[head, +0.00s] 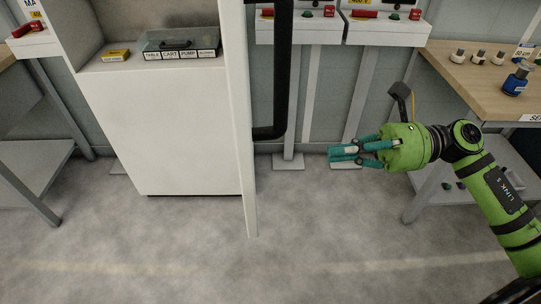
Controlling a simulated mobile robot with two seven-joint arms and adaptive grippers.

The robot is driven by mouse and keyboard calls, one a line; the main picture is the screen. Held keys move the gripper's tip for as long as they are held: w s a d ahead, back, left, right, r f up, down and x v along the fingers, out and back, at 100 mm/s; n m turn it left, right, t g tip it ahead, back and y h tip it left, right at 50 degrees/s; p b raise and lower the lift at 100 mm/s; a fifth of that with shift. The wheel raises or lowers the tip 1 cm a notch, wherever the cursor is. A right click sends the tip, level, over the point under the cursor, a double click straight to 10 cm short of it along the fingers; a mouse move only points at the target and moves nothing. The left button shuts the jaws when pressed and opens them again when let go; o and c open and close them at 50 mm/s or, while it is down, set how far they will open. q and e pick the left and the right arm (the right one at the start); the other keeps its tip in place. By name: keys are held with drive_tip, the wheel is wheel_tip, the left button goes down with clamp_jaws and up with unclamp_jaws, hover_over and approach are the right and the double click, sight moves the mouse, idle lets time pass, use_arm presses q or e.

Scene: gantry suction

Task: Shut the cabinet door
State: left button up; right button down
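The white cabinet (165,130) stands left of centre, with its upper compartment open to view. Its door (239,130) is open and shows nearly edge-on, swung out towards me from the cabinet's right side. A thick black handle (284,70) stands off the door's right-hand face and bends back to it at the bottom. My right gripper (337,154) is to the right of the door and handle, apart from both. My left gripper is not in view.
A wooden-topped bench (450,72) with several small items stands at right, beside my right arm. Control boxes (385,30) hang behind. The floor in front is clear.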

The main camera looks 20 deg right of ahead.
drive_tip(key=w+a+p, duration=0.2)
drive_tip(key=a+p, duration=0.3)
drive_tip(key=a, duration=0.6)
drive_tip(key=shift+a, duration=0.2)
drive_tip(key=shift+a+r+p, duration=0.1)
drive_tip(key=shift+p, duration=0.2)
